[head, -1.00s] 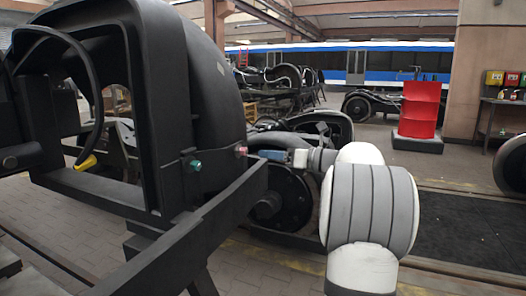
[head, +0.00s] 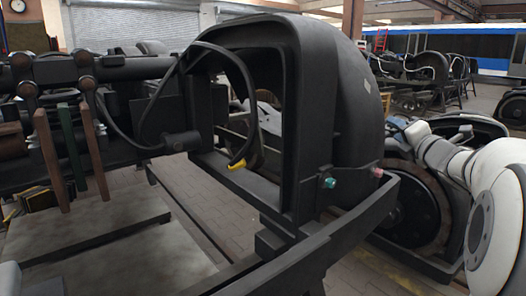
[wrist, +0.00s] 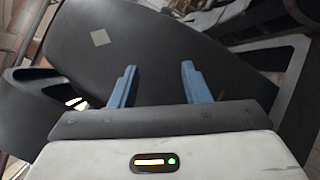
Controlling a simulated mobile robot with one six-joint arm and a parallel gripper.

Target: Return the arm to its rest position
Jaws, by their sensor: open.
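My gripper (wrist: 154,85) shows in the wrist view with its two blue fingers apart and nothing between them. Beyond the fingers is the dark curved housing (wrist: 140,50) with a small pale diamond mark. In the head view my white and grey arm (head: 490,215) is at the right edge, bent beside the black arched housing (head: 262,60). The gripper end is not clearly visible in the head view; the housing and frame may hide it.
A black frame beam (head: 300,260) with a green knob (head: 329,183) and a red knob (head: 377,172) runs in front of the housing. A flat grey slab (head: 90,235) lies at lower left.

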